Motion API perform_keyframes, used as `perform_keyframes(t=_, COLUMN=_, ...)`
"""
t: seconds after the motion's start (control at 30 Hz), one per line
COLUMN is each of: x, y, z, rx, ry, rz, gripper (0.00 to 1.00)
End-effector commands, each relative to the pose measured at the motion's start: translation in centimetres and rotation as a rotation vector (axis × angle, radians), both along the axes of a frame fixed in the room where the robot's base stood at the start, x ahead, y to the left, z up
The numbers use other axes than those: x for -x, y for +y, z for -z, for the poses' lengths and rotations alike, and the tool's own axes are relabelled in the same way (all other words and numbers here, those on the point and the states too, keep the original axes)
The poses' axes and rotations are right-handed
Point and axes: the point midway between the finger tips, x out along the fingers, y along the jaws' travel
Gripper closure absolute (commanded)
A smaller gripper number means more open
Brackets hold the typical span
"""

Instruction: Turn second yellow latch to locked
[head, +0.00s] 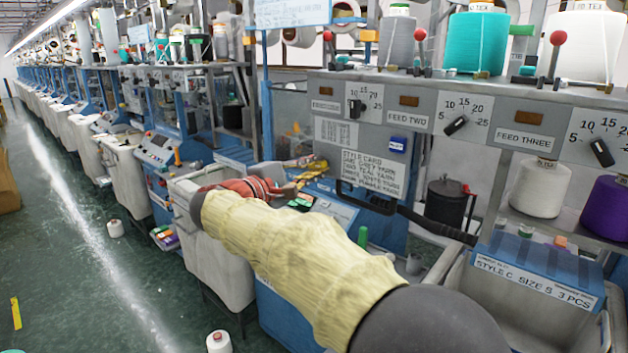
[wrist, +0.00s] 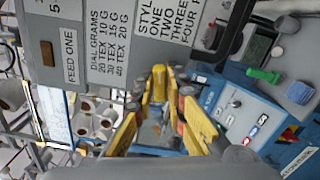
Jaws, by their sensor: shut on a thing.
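My gripper (head: 294,184) reaches in from the yellow-sleeved arm, at the lower left of the grey machine panel. In the wrist view my gripper (wrist: 160,105) has its yellow fingers closed in around an upright yellow piece (wrist: 158,83), which appears to be a latch. The fingers hide much of the contact, and I cannot tell how far this piece is turned.
The grey feed panel (head: 408,118) with dials and a style card (head: 372,172) stands close to my gripper. A blue control console (wrist: 245,110) lies to the right in the wrist view. A white bin (head: 215,240) stands under my arm. The green aisle floor (head: 75,230) is mostly clear.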

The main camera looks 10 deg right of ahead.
Motion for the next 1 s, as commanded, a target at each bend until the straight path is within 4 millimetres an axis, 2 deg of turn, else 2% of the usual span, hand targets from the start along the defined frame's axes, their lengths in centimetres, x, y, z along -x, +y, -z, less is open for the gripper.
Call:
perform_keyframes(t=0.03, x=0.01, y=0.01, z=0.52, rx=-0.022, ry=-0.029, rz=0.0, gripper=1.0)
perform_keyframes(t=0.43, x=-0.01, y=0.02, z=0.44, rx=-0.137, ry=-0.186, rz=0.0, gripper=1.0)
perform_keyframes(t=1.0, x=-0.01, y=0.02, z=0.3, rx=-0.158, ry=-0.214, rz=0.0, gripper=1.0)
